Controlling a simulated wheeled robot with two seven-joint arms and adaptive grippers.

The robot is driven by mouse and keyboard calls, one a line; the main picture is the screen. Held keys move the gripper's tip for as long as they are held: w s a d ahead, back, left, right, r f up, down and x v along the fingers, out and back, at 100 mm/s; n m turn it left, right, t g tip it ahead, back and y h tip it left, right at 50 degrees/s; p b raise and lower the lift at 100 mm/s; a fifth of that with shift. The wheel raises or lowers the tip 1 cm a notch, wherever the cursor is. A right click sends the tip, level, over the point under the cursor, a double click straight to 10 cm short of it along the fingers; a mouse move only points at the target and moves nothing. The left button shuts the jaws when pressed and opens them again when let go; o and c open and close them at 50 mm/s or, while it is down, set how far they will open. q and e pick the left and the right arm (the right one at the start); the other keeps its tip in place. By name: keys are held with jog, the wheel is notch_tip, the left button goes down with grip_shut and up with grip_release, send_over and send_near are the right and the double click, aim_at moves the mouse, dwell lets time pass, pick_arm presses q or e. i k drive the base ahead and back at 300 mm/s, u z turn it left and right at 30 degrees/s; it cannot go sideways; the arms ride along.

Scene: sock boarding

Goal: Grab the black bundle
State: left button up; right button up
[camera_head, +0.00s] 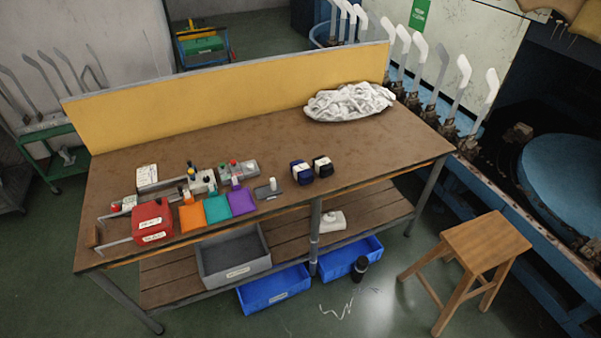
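The black bundle (322,167) is a small dark roll with a white band. It sits on the brown table top near the middle of the front edge. A similar dark blue bundle (301,172) with a white label stands just to its left. Neither of my grippers shows in the head view.
The table (250,125) has a yellow back panel (230,97). Left of the bundles are a red container (152,221), coloured cloths (217,208) and small bottles. A white heap (349,102) lies at the back right. A wooden stool (484,240) stands right.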

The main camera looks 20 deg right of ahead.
aim_at(322, 167)
jog(key=k, duration=1.3)
jog(key=z, duration=0.65)
jog(key=i, duration=0.65)
jog(key=z, duration=0.7)
jog(key=i, duration=1.5)
jog(key=u, duration=0.8)
